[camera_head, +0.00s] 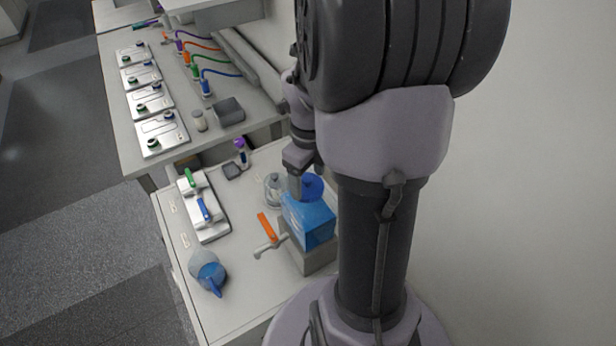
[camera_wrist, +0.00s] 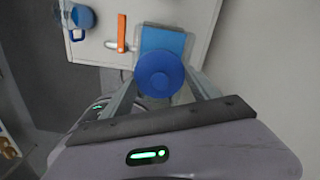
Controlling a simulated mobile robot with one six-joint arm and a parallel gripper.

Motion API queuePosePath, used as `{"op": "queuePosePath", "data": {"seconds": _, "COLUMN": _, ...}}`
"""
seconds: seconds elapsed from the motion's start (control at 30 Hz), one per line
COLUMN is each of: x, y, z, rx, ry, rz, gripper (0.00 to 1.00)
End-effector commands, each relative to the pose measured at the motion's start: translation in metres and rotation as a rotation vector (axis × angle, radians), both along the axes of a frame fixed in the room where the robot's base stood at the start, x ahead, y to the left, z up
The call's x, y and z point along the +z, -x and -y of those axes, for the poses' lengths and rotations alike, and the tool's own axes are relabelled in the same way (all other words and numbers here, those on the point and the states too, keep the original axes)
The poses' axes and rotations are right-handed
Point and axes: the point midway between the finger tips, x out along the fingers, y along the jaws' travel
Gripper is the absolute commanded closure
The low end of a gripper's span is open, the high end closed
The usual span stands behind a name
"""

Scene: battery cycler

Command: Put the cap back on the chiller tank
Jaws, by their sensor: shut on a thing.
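The chiller tank (camera_head: 309,222) is a blue-filled clear box on a grey base on the near bench. Its top also shows in the wrist view (camera_wrist: 163,40), just beyond the cap. The round blue cap (camera_head: 312,186) is between the fingers of my gripper (camera_head: 303,190). In the wrist view the cap (camera_wrist: 160,73) sits between both fingertips of my gripper (camera_wrist: 160,85), which is shut on it. The cap appears above or close to the tank top; I cannot tell whether they touch. The tank's opening is hidden.
An orange-handled valve (camera_head: 267,227) stands left of the tank. A jug of blue liquid (camera_head: 208,272) is at the front left. A clear glass vessel (camera_head: 274,190) stands close behind the tank. A holder with green and blue levers (camera_head: 204,205) is further left.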

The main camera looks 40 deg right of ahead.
Motion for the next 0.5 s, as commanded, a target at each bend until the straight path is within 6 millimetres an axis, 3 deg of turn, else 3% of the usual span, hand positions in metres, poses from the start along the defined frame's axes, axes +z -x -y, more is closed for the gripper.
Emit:
{"op": "queuePosePath", "data": {"seconds": 0.3, "x": 0.0004, "y": -0.0001, "z": 0.0001, "rx": 0.0, "ry": 0.0, "rz": 0.0, "gripper": 0.68}}
{"op": "queuePosePath", "data": {"seconds": 0.33, "x": 0.0004, "y": -0.0001, "z": 0.0, "rx": 0.0, "ry": 0.0, "rz": 0.0, "gripper": 0.24}}
{"op": "queuePosePath", "data": {"seconds": 0.43, "x": 0.0004, "y": -0.0001, "z": 0.0001, "rx": 0.0, "ry": 0.0, "rz": 0.0, "gripper": 0.05}}
{"op": "queuePosePath", "data": {"seconds": 0.5, "x": 0.0004, "y": -0.0001, "z": 0.0, "rx": 0.0, "ry": 0.0, "rz": 0.0, "gripper": 0.05}}
